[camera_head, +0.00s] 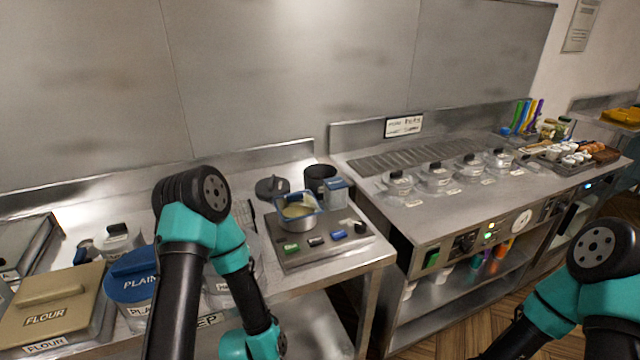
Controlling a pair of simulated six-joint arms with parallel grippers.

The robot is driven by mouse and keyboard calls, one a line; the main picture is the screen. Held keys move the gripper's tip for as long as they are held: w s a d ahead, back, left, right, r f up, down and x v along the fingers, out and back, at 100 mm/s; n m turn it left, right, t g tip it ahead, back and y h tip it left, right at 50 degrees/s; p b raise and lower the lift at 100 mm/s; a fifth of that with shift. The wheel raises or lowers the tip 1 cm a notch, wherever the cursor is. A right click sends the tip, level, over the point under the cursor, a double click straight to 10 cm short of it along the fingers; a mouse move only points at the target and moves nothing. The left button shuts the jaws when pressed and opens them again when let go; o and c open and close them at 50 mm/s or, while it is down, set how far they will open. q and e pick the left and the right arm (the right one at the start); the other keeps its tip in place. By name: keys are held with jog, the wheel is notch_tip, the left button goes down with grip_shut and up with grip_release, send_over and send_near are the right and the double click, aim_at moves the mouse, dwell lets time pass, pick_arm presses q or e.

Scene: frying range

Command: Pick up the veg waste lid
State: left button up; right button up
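No label that I can read says veg waste, so I cannot tell for sure which lid it is. A round dark lid with a knob (271,187) lies on the steel counter, beside an open black container (319,178). Other lids in view are a tan lid marked FLOUR (50,300) and a blue lid marked PLAIN (134,274), each on its container. My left arm stands in front of the left counter and bends down past its front edge; its gripper is out of view. My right arm is at the lower right; its gripper is also out of view.
A pan with a blue-rimmed basket (297,212) stands on a grey tray (318,243) with coloured clips. A blue-grey box (337,192) is behind it. Several clear-lidded containers (436,176) line the right counter. A white container (220,290) is partly hidden by my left arm.

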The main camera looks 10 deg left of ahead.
jog(key=c, duration=0.7)
